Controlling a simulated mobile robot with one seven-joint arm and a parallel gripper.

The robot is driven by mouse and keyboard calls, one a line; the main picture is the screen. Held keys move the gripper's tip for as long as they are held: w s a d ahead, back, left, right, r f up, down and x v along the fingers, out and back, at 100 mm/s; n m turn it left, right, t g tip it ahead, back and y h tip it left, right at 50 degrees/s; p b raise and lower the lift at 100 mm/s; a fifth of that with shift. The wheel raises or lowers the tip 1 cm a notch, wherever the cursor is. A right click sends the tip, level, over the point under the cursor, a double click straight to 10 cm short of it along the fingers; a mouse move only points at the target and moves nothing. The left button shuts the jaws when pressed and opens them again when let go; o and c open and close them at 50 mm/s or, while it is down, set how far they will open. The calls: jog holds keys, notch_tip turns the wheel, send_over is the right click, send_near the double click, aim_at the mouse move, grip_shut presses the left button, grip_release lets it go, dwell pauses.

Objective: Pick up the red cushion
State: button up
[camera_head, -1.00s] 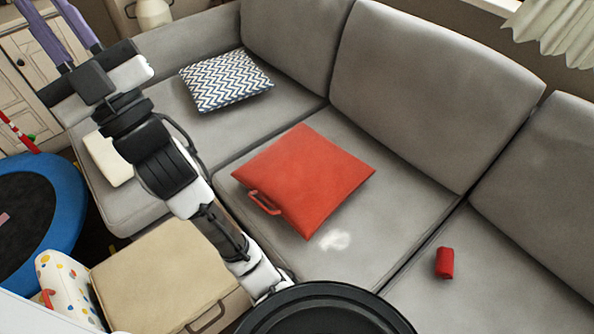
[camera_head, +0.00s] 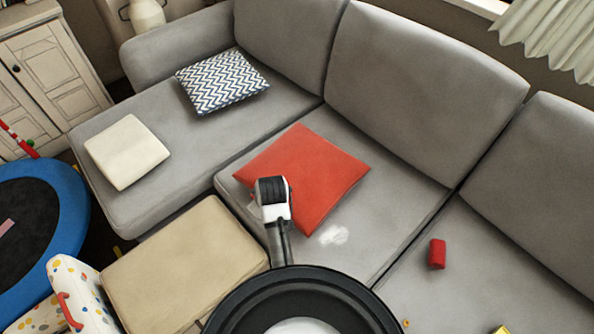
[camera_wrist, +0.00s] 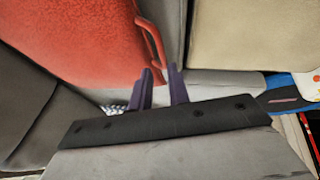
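The red cushion (camera_head: 312,165) lies flat on the middle seat of the grey sofa in the head view. My arm covers its lower left side and most of its handle. In the wrist view the cushion (camera_wrist: 80,40) fills the upper left, and its red loop handle (camera_wrist: 152,38) hangs from its edge. My gripper (camera_wrist: 161,70) shows two purple fingers with a gap between them. The fingertips are close to the lower end of the handle; I cannot tell whether they touch it. The gripper is hidden in the head view.
A zigzag cushion (camera_head: 221,81) and a cream cushion (camera_head: 126,152) lie on the left seat. A beige ottoman (camera_head: 185,265) stands in front of the sofa. A blue-rimmed trampoline (camera_head: 72,215) is at the left. A small red object (camera_head: 437,254) lies on the right seat.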

jog(key=x, duration=0.8)
jog(key=shift+r, duration=0.1)
jog(key=shift+p+x, duration=0.55)
jog(key=shift+x, duration=2.2)
jog(key=shift+a+r, duration=0.15)
jog(key=shift+a, duration=0.05)
grip_shut()
jog(key=shift+w, duration=0.15)
